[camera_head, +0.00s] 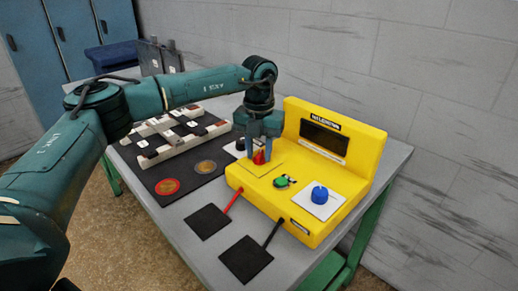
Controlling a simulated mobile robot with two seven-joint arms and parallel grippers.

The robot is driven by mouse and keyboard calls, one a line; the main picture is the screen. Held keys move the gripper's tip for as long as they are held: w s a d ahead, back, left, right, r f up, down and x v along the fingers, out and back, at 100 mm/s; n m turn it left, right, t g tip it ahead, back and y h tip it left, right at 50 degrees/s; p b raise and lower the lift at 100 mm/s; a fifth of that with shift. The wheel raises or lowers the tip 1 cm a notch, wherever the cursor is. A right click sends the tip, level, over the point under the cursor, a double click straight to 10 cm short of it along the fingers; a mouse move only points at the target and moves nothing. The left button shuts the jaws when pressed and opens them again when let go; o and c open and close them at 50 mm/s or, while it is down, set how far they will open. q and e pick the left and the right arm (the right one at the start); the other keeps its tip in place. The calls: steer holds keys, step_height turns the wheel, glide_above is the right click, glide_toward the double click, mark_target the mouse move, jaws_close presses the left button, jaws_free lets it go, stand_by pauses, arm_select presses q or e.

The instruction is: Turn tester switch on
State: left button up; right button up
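The yellow tester (365,165) stands on the grey table, with a dark display (323,138) on its raised back. Its top carries a red part (259,157), a green round part (281,182) and a blue knob (320,195) on a white plate. My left gripper (259,154) points down at the red part. Its fingers are apart, one to each side of the red part, and partly cover it. I cannot tell whether they touch it. My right gripper is not in view.
Red and black probes run from the tester's front to two dark pads (207,221) (245,259). A black board (203,180) with white blocks and round discs lies to the left. A grey wall is behind the table, and blue lockers (40,60) stand at the back left.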

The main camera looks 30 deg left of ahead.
arm_select(q)
jaws_close()
steer(key=shift+m, duration=0.4)
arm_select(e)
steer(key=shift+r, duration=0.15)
arm_select(q)
steer(key=shift+r+m+p, duration=0.1)
steer(key=shift+m+p, duration=0.3)
steer(key=shift+m, duration=0.2)
steer(key=m, duration=0.3)
steer(key=shift+a+m+p, duration=0.1)
steer(key=shift+m+p, duration=0.2)
steer(key=shift+p, duration=0.1)
steer(key=m, duration=0.4)
steer(key=shift+w+a+p, duration=0.1)
steer(key=shift+p, duration=0.25)
steer(key=shift+m, duration=1.1)
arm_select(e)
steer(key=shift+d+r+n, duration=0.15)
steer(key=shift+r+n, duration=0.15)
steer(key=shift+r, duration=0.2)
